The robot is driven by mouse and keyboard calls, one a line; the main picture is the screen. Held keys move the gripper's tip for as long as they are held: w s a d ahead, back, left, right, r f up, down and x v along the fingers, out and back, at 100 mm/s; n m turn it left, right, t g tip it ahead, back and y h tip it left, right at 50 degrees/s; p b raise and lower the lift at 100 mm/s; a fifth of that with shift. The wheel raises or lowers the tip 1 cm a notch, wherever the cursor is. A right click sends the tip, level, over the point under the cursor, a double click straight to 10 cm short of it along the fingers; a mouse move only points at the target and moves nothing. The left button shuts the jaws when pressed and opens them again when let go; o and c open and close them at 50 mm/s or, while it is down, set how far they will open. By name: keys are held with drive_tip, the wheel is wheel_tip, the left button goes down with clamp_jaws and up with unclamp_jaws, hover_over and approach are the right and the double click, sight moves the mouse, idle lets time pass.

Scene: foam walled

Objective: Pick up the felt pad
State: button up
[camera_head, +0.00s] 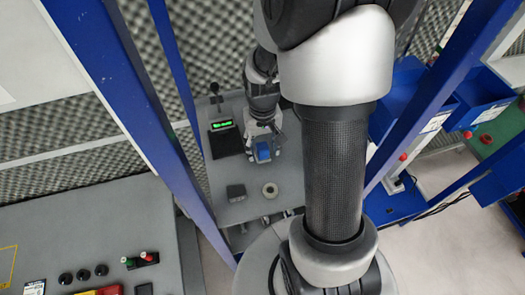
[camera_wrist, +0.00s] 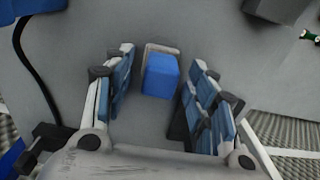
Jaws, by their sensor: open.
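A small blue block (camera_wrist: 160,76), the likeliest felt pad though its material is not clear, lies on the grey tabletop in the wrist view. A flat grey piece with a pale edge (camera_wrist: 162,47) shows just beyond it. My gripper (camera_wrist: 161,58) is open, with one finger on each side of the block and visible gaps to both. In the head view the blue block (camera_head: 263,151) shows between the fingers of my gripper (camera_head: 263,157). Whether the fingertips touch the table cannot be told.
The grey table (camera_head: 290,188) also holds a dark grey block (camera_head: 236,192), a pale ring (camera_head: 270,190) and a device with a green display (camera_head: 222,125). Blue posts (camera_head: 120,80) frame the sides. Blue bins (camera_head: 480,100) stand right; a control panel (camera_head: 95,270) is lower left.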

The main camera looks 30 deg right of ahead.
sight(262, 146)
drive_tip(key=shift+c, duration=0.4)
clamp_jaws()
drive_tip(key=shift+r, duration=0.1)
wheel_tip(262, 146, up, 20)
idle(0.5)
drive_tip(key=c, duration=0.5)
unclamp_jaws()
drive_tip(key=c, duration=0.4)
drive_tip(key=shift+c, duration=0.2)
